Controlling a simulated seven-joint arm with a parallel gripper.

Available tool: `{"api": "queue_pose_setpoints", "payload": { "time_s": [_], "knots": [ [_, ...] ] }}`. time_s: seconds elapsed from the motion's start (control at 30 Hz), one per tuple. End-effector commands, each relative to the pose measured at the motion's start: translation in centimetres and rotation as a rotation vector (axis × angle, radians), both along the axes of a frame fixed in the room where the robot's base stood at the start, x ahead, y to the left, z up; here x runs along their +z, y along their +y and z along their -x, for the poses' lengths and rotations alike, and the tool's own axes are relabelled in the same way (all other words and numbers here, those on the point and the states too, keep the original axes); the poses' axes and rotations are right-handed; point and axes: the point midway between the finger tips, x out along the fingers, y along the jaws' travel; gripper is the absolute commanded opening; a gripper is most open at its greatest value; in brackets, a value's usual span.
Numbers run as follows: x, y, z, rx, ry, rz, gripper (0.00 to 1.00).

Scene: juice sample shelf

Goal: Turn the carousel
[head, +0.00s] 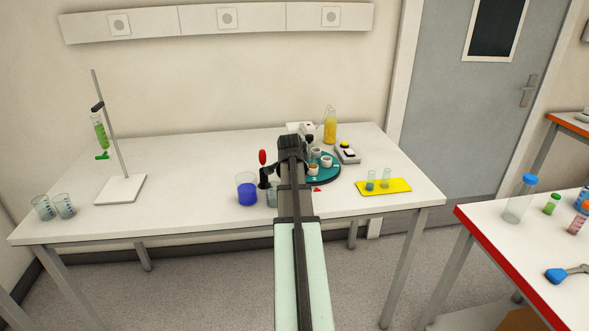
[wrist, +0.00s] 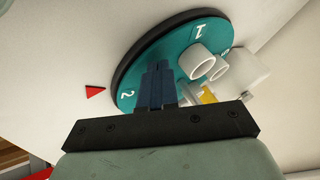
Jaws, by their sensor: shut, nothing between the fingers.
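The carousel is a teal round disc with a dark rim; it shows in the head view (head: 326,174) partly behind my arm, and in the wrist view (wrist: 127,75). It carries white cups (wrist: 202,62) and the white numbers 1 and 2. A red triangle marker (wrist: 95,92) lies on the table beside the rim, close to the number 2; it also shows in the head view (head: 316,190). My gripper (wrist: 158,72) is shut and empty, its fingers over the disc beside the cups. I cannot tell whether they touch it. My arm hides the disc's left part in the head view.
A blue beaker (head: 247,190) and a red-handled device (head: 263,167) stand left of my arm. A yellow flask (head: 329,126) and a grey device (head: 347,153) stand behind and right. A yellow mat (head: 398,186) holds small vials. The table's left middle is clear.

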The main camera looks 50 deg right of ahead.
Motion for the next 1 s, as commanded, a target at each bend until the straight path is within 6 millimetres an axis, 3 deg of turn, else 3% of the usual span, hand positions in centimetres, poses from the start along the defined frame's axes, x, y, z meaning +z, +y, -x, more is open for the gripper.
{"api": "queue_pose_setpoints", "payload": {
  "time_s": [0.1, 0.5, 0.7, 1.0],
  "knots": [
    [0.2, 1.7, 1.8, 0.001, 0.0, 0.002, 0.0],
    [5.6, 5.3, 2.3, 0.001, -0.001, 0.002, 0.0],
    [7.2, 6.4, 2.6, 0.001, 0.0, 0.002, 0.0],
    [8.0, 7.0, 2.7, 0.001, 0.001, 0.0, 0.0]
  ]
}}
